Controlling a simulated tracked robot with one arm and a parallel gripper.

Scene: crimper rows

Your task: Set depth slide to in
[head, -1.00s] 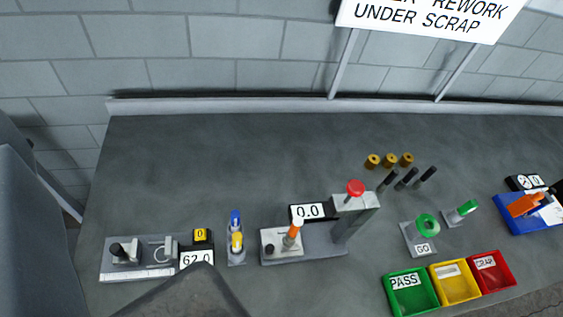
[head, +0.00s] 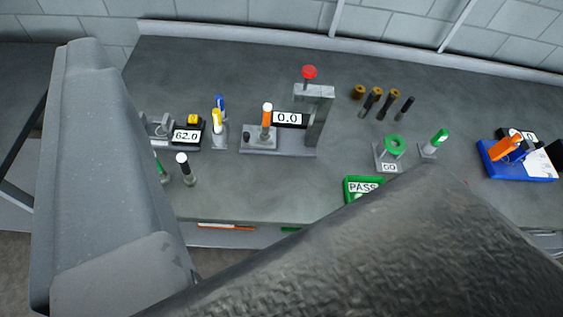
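A grey press-like fixture (head: 318,115) with a red-topped knob stands mid-bench, beside a "0.0" display (head: 290,119). On its base is a light grey block (head: 258,140) with a small black knob (head: 246,136) and an upright orange-and-white handle (head: 267,118). This block may be the depth slide; no label on it can be read, so its in or out setting cannot be told. My gripper's fingers are not in view. Large grey parts of my arm fill the left and the bottom.
Left are a "62.0" display (head: 186,136), a blue-and-yellow tool (head: 217,122) and a white-topped black handle (head: 186,168). Right are a green GO gauge (head: 393,146), black pins and brass pieces, a partly hidden green PASS bin (head: 360,187) and a blue tray (head: 530,172). The bench's rear is clear.

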